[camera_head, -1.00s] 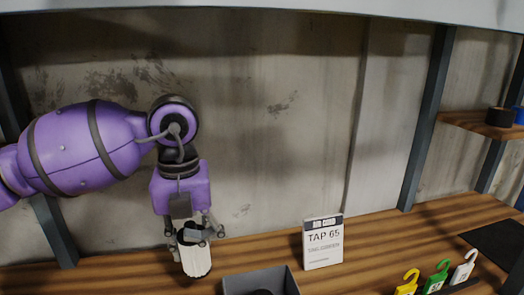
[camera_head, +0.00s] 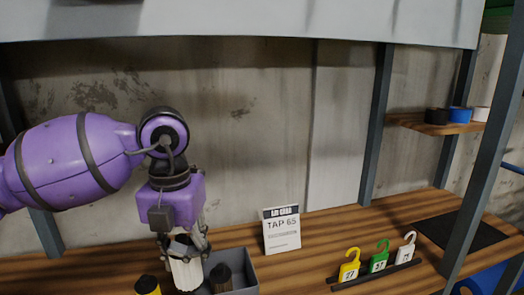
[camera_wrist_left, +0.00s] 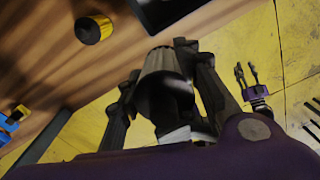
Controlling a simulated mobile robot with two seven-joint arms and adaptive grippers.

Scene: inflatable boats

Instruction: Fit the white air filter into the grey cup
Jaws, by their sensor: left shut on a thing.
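The white air filter (camera_head: 186,273) is a pale ribbed cylinder hanging upright below my left gripper (camera_head: 184,252), which is shut on it. In the left wrist view the filter (camera_wrist_left: 158,62) sits between the fingers of my left gripper (camera_wrist_left: 162,75), with a dark round part covering its near end. I cannot make out a grey cup in either view. My right gripper (camera_wrist_left: 246,76) shows small in the left wrist view, its two fingers apart and empty, away from the filter. It is out of the head view.
A grey open bin (camera_head: 246,265) stands right beside the filter, with a dark cylinder (camera_head: 221,278) in it. A yellow-and-black cylinder (camera_head: 147,285) stands to the left. A TAP 65 sign (camera_head: 282,232) and numbered hooks (camera_head: 379,258) are farther right on the wooden bench (camera_head: 330,222).

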